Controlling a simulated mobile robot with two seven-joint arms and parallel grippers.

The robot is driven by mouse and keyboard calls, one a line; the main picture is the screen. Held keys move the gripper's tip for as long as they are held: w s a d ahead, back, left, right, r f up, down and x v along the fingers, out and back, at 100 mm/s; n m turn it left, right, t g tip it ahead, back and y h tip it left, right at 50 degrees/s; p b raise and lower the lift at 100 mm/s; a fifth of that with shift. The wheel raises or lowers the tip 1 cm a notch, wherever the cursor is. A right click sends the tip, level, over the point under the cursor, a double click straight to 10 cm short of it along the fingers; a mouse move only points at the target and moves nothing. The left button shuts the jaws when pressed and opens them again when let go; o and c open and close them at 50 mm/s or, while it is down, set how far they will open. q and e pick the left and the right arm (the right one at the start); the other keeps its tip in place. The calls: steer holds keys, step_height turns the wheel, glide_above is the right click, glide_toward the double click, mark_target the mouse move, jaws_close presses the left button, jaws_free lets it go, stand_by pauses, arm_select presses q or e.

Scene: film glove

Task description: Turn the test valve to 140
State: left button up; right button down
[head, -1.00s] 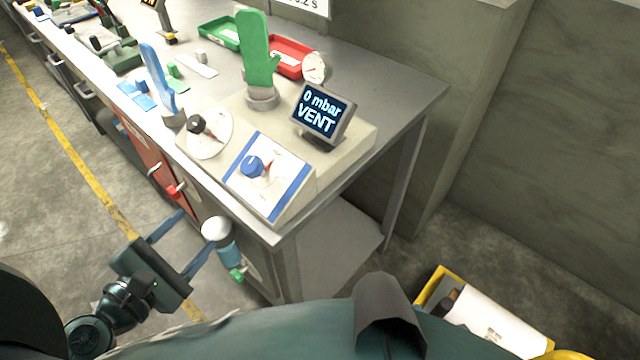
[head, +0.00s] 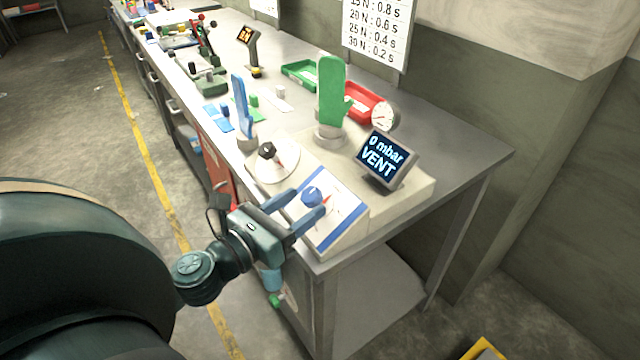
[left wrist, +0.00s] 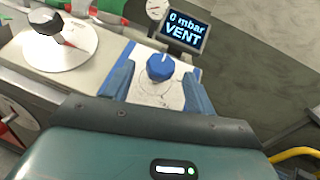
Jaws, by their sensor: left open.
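I cannot tell from markings which is the test valve. The display (head: 386,160) reads "0 mbar VENT". My left gripper (head: 308,203) is open and empty over the panel, its fingers reaching to either side of the blue knob. In the left wrist view the blue knob (left wrist: 160,67) shows between the fingertips, not gripped. My right gripper is not in view.
A green glove (head: 331,92) and a blue glove (head: 241,105) stand upright behind the knobs. A round gauge (head: 384,116), a red tray (head: 357,98) and a green tray (head: 298,74) are farther back. The bench top (head: 455,150) is clear at the right.

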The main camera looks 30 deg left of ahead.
mark_target(320, 192)
arm_select(q)
steer(key=shift+w+d+p, duration=0.15)
steer(key=shift+w+d, duration=0.05)
steer(key=shift+w, duration=0.7)
steer(key=shift+w+d+p, duration=0.2)
steer(key=shift+w, duration=0.7)
steer(key=shift+w+d+p, duration=0.15)
steer(key=shift+w+d, duration=0.05)
steer(key=shift+w, duration=0.7)
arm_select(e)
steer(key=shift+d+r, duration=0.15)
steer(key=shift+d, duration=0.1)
arm_select(q)
steer(key=c, duration=1)
steer(key=shift+o, duration=0.2)
